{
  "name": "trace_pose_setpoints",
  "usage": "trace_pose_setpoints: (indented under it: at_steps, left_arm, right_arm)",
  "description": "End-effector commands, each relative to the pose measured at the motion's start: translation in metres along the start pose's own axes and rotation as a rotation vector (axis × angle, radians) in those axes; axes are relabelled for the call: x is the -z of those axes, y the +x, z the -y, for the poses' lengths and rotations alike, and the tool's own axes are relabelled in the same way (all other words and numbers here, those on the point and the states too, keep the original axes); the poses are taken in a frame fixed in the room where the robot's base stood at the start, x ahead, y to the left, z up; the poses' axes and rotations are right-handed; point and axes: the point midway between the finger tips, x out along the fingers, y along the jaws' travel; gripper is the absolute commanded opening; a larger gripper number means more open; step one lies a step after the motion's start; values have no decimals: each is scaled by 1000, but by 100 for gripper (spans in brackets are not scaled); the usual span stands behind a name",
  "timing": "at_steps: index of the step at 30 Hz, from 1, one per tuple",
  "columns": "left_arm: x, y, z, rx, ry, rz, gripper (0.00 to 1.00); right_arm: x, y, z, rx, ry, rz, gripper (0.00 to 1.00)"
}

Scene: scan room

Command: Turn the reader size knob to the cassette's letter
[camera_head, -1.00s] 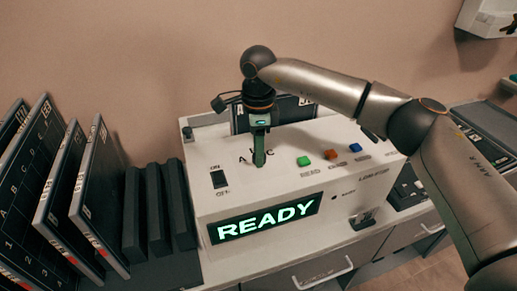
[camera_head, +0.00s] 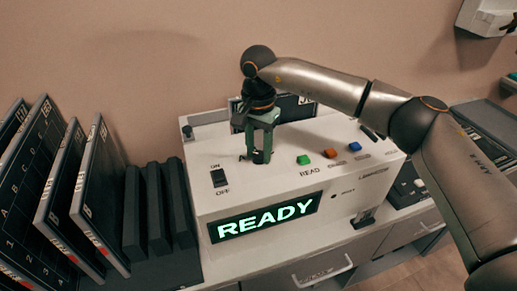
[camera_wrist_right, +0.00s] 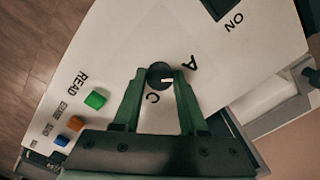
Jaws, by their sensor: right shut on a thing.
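The white reader (camera_head: 280,180) stands on the counter with its screen (camera_head: 265,218) lit "READY". Its small dark size knob (camera_wrist_right: 158,73) sits on the top panel, between my right gripper's fingertips (camera_wrist_right: 160,75). A short white mark on the knob points right in the wrist view, roughly between the letters A (camera_wrist_right: 190,63) and C (camera_wrist_right: 153,98). No B shows. In the head view my right gripper (camera_head: 258,155) comes down from above and hides the knob's letters. A dark cassette (camera_head: 297,107) stands at the reader's back, its letter hidden now. My left gripper is out of view.
An ON/OFF switch (camera_head: 219,178) lies left of the knob. Green (camera_head: 304,160), orange (camera_head: 329,153) and blue (camera_head: 355,147) buttons lie to its right. Dark cassettes (camera_head: 100,195) stand in a rack on the left.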

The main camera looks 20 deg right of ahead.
Motion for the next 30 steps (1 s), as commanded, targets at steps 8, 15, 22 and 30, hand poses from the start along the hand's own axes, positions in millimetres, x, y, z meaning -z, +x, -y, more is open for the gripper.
trace_pose_setpoints:
  at_steps: [8, 15, 22, 30]
  left_arm:
    - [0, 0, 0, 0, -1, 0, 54]
    - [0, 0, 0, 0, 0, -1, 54]
    - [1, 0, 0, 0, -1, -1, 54]
    - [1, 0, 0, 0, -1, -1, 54]
  right_arm:
    - [0, -2, 0, 5, -152, 1, 0]
    - [0, -2, 0, 4, -210, 1, 0]
    - [0, -2, 0, 4, -222, 0, 0]
    - [0, -2, 0, 3, -221, 0, 45]
